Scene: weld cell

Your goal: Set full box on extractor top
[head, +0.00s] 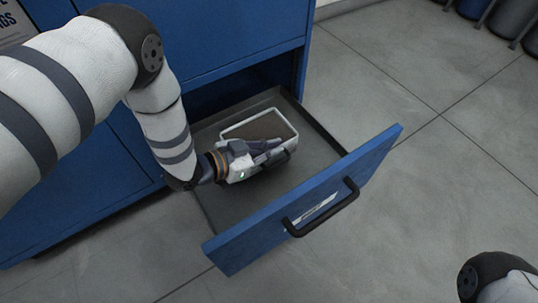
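A grey-white box (286,118) with a pale rim sits inside the open drawer. A brownish-grey surface shows inside it, level below the rim; I cannot tell what it is. My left gripper (268,147) reaches down into the drawer from the left, and its dark fingers lie at the near side of the box, over its front wall. I cannot tell whether the fingers are closed on the box or its dark handle (278,159). My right gripper is out of view; only a piece of my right arm shows at the lower right. No extractor can be made out.
The drawer is pulled out of a blue cabinet (226,35). Its blue front panel (264,233) has a black handle (322,210) and stands between the box and the open grey floor (420,180). Dark cylindrical containers (509,16) stand at the top right.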

